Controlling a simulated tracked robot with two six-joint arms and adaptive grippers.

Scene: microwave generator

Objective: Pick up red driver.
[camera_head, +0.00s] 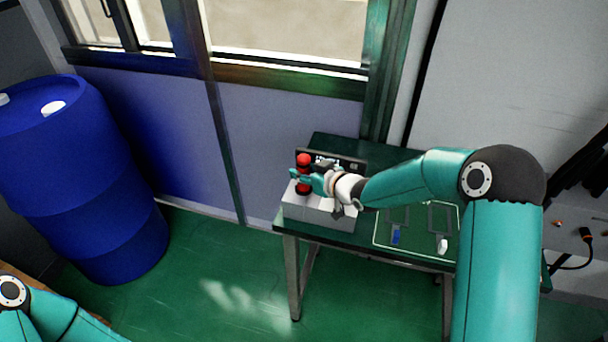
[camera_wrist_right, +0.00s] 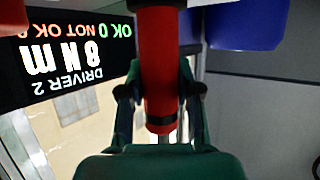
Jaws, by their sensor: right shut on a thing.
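The red driver (camera_head: 303,159) stands roughly upright at the left end of the green table, over a light grey box. My right gripper (camera_head: 307,178) is around its middle and hides part of it. In the right wrist view the driver (camera_wrist_right: 158,50) shows as a red cylinder with dark bands. The green fingers of my right gripper (camera_wrist_right: 159,92) are shut on it from both sides. I cannot tell whether the driver is lifted from its stand. My left gripper is out of view; only part of my left arm shows at the lower left.
The grey box (camera_head: 318,212) sits on the green table (camera_head: 286,224). Behind the driver a display (camera_wrist_right: 66,52) reads "DRIVER 2" and "8 Nm". An outlined area (camera_head: 418,246) with blue and white items lies to the right. A blue barrel (camera_head: 85,180) stands left; green floor between is clear.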

